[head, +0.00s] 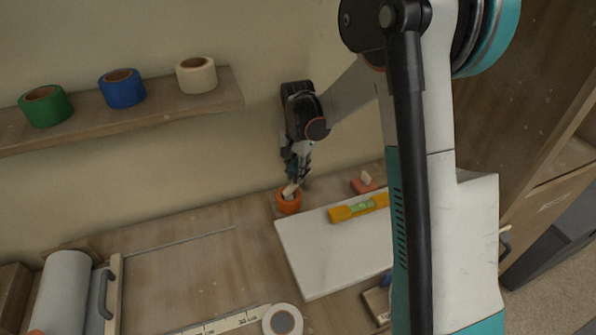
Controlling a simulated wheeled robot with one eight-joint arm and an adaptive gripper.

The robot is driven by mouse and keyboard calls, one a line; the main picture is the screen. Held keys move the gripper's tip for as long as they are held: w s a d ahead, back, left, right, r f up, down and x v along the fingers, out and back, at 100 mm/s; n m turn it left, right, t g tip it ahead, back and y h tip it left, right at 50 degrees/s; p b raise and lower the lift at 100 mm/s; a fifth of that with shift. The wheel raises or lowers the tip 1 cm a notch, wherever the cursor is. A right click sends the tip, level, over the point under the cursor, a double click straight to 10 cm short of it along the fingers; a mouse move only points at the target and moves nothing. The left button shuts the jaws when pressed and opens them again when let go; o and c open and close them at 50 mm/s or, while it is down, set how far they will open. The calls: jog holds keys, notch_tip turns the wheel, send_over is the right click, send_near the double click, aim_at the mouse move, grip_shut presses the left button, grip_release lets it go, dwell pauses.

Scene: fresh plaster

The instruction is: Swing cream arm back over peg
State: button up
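A short cream piece (290,189), which looks like the cream arm, shows at the top of an orange ring-shaped roll (289,204) at the back of the bench. My gripper (295,180) points down right at this cream piece, reaching in from above. The fingers and the cream piece overlap in the view, so I cannot tell whether they touch or whether the gripper is open or shut. No peg can be made out; the roll and my fingers cover that spot.
A white board (310,262) with a yellow level (358,208) lies right of the roll, a pinkish block (364,183) behind it. A white tape roll (283,320) is at the front. Green (46,106), blue (122,88) and cream (196,75) rolls stand on the shelf. The bench's left middle is clear.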

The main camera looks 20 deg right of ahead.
jog(key=shift+o, duration=0.3)
notch_tip(320, 180, up, 12)
dwell(0.6)
jog(key=s+a+r+n+t, duration=0.1)
jog(key=s+r+n+t, duration=0.2)
jog(key=s, duration=0.4)
jog(key=s+a+r+n, duration=0.2)
jog(key=s+r, duration=0.2)
jog(key=s, duration=0.3)
jog(key=s+a+f+n+t, duration=0.1)
jog(key=s+n+t, duration=0.3)
jog(key=s, duration=0.8)
jog(key=shift+f+n, duration=0.5)
jog(key=shift+n, duration=0.4)
jog(key=shift+s, duration=0.1)
dwell(0.3)
